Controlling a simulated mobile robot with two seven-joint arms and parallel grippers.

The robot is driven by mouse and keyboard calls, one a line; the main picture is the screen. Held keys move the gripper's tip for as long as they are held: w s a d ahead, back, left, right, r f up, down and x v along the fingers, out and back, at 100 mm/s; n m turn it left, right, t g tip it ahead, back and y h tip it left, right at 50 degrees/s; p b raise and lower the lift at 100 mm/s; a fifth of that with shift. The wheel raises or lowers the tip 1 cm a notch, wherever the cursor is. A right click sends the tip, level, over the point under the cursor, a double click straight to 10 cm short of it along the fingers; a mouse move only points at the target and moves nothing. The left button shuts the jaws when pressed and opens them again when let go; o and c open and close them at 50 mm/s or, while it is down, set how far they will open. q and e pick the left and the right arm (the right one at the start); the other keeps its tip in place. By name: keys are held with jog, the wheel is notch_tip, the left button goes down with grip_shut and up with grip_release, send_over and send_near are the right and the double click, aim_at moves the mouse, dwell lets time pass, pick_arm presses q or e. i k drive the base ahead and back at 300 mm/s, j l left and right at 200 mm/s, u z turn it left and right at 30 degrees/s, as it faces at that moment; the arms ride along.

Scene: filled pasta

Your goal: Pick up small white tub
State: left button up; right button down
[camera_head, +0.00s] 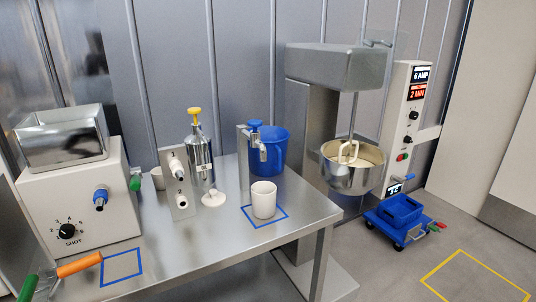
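A small white tub (264,200) stands upright on the steel table (215,255), inside a blue square outline at the table's front right. It sits below and in front of the blue tap on the blue bucket. Neither of my grippers is in view.
A white machine (75,195) with a steel hopper stands at the left. A steel bottle (200,160) with a yellow top and a blue bucket (270,150) stand farther back. A mixer (335,70) with its bowl is at right. A blue cart (396,216) is on the floor.

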aim_at(264, 200)
jog(key=i+l+u, duration=0.1)
jog(key=i+l, duration=0.3)
jog(key=l, duration=0.25)
jog(key=i+l+u, duration=0.15)
jog(key=i+l, duration=0.05)
jog(key=l, duration=0.1)
